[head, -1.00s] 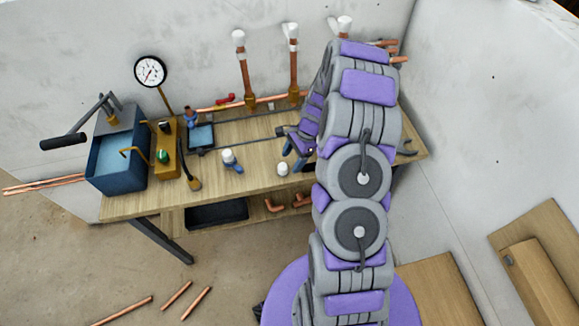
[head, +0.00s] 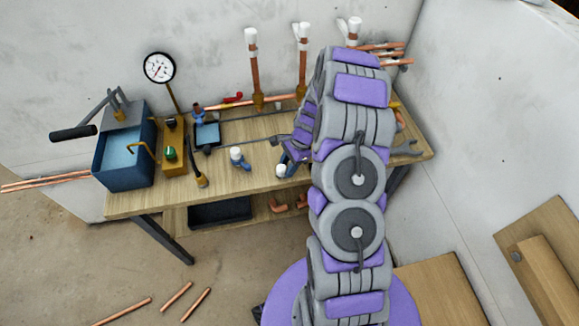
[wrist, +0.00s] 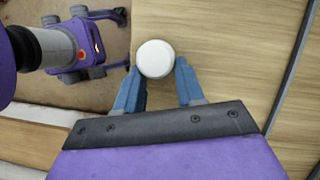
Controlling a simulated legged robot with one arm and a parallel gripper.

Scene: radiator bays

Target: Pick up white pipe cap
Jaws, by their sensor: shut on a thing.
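A loose white pipe cap (head: 281,171) is at the front edge of the wooden workbench. In the wrist view the round white cap (wrist: 155,58) sits between the blue fingertips, near their ends. My gripper (wrist: 157,72) is shut on it, one finger on each side. In the head view my gripper (head: 288,162) reaches down to the cap, and my arm hides part of the bench behind it. I cannot tell whether the cap still touches the benchtop.
A white-capped blue fitting (head: 237,158) stands left of the cap. White-capped copper pipes (head: 254,72) rise along the wall. A blue tank (head: 122,160), a yellow box (head: 173,148) and a pressure gauge (head: 159,67) are at the left. The bench front (head: 225,187) is partly bare.

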